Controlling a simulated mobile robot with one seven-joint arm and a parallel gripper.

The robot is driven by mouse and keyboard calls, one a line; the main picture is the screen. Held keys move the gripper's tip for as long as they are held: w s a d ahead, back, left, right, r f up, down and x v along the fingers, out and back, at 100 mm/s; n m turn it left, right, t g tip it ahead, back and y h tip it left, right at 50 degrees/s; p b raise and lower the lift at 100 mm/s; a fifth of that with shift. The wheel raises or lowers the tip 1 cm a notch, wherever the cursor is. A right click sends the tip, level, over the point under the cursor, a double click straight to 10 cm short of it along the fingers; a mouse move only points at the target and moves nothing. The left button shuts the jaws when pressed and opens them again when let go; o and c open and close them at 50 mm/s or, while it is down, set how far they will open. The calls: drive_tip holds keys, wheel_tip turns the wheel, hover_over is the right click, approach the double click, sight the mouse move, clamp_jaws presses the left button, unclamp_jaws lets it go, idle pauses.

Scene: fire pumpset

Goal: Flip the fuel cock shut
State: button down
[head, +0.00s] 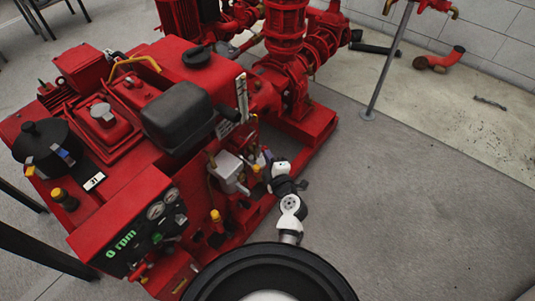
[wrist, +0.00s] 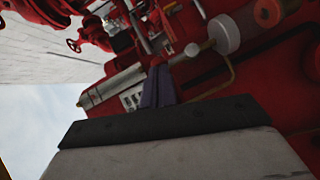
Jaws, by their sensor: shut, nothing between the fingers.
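My gripper (wrist: 158,72) is shut and empty, its dark fingers together in the wrist view, pointing at the red engine's pipework. In the head view my arm reaches to the engine's right side, and the gripper is mostly hidden there against the machine. In the wrist view a brass-coloured fitting (wrist: 192,50) is right of the fingertips, beside a pale cylinder (wrist: 224,34). A thin bent pipe (wrist: 222,82) runs below it. I cannot tell which part is the fuel cock or how its lever stands. Contact with the fingers is unclear.
The red pumpset (head: 120,195) fills the left of the head view, with a control panel (head: 145,230) reading 0 rpm at its front. A grey filter housing (head: 230,170) is close to my wrist. Grey floor (head: 420,210) is clear to the right.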

idle(0.4)
drive_tip(key=shift+w+d+r, duration=0.1)
drive_tip(key=shift+w+d, duration=0.05)
drive_tip(key=shift+w+m+g+p, duration=0.1)
drive_tip(key=shift+m+g+p, duration=0.2)
drive_tip(key=shift+m+g, duration=0.1)
drive_tip(key=w+d+f+m+g+y, duration=0.2)
drive_tip(key=w+d+m+g+y, duration=0.1)
drive_tip(key=m+g, duration=0.5)
drive_tip(key=w+d, duration=0.1)
drive_tip(key=w, duration=0.1)
drive_tip(key=shift+w+f+y+b, duration=0.2)
drive_tip(key=shift+w+y+b, duration=0.1)
drive_tip(key=shift+w+b, duration=0.05)
drive_tip(key=shift+d, duration=0.1)
idle(0.3)
